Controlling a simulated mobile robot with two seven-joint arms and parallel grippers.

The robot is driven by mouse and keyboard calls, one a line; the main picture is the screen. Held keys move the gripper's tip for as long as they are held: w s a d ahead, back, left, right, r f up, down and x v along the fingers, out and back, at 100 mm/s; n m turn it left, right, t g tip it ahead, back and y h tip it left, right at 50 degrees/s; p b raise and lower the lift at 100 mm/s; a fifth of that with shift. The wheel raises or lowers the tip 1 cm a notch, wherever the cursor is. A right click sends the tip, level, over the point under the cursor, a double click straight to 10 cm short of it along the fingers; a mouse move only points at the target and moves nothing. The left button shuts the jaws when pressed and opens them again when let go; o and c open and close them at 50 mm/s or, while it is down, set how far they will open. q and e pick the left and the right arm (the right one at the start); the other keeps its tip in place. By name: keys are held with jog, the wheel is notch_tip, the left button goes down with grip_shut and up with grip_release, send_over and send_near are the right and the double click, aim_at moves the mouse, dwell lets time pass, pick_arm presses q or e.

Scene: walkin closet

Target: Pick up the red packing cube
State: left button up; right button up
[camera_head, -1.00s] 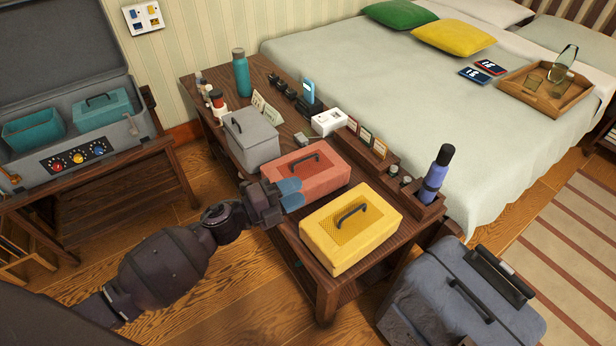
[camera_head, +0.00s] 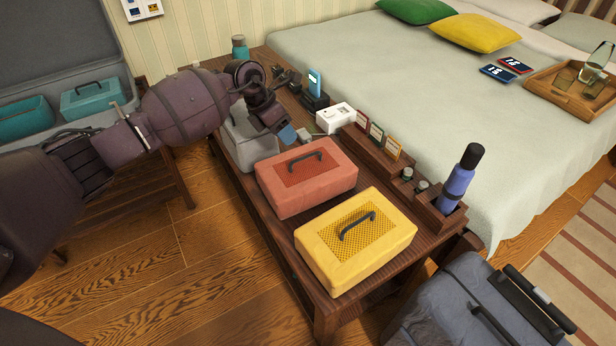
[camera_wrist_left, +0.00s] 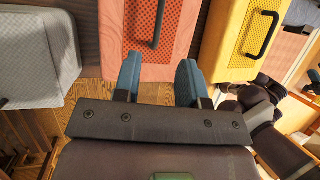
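The red packing cube (camera_head: 307,178) lies on the dark wooden table between the grey and yellow cubes, its black handle on top. My left gripper (camera_head: 287,134) is above the table just behind the red cube, its blue fingertips pointing down and not touching it. In the left wrist view its two blue fingers (camera_wrist_left: 158,76) are spread with nothing between them. There the red cube (camera_wrist_left: 172,45) lies beyond the fingertips, its handle running up the picture.
The yellow cube (camera_head: 356,241) stands close in front of the red one. The grey cube (camera_head: 248,150) is behind it, partly hidden by my left arm. A white box (camera_head: 335,117), a wooden organizer with a blue bottle (camera_head: 459,180) and a grey suitcase (camera_head: 470,310) are nearby.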

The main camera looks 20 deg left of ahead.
aim_at(305, 157)
pick_arm(q)
jog(key=x, duration=0.2)
jog(key=b+x, duration=0.1)
jog(key=x, duration=0.1)
jog(key=shift+w+a+f, duration=0.1)
jog(key=shift+w+f, duration=0.05)
jog(key=shift+f, duration=0.2)
jog(key=shift+w+d+f+b, duration=0.25)
jog(key=shift+d+f+b, duration=0.1)
jog(key=shift+f, duration=0.15)
jog(key=b+x, duration=0.1)
jog(key=x, duration=0.3)
jog(key=shift+d+f+b, duration=0.2)
jog(key=shift+d+b, duration=0.1)
jog(key=shift+b, duration=0.05)
jog(key=shift+w+f, duration=0.1)
jog(key=shift+d, duration=0.1)
jog(key=shift+c, duration=0.5)
pick_arm(e)
jog(key=shift+w+a+f+n, duration=0.25)
jog(key=shift+w+a+n, duration=0.1)
jog(key=shift+w+n, duration=0.15)
pick_arm(q)
grip_shut()
pick_arm(e)
jog(key=shift+s+f, duration=0.1)
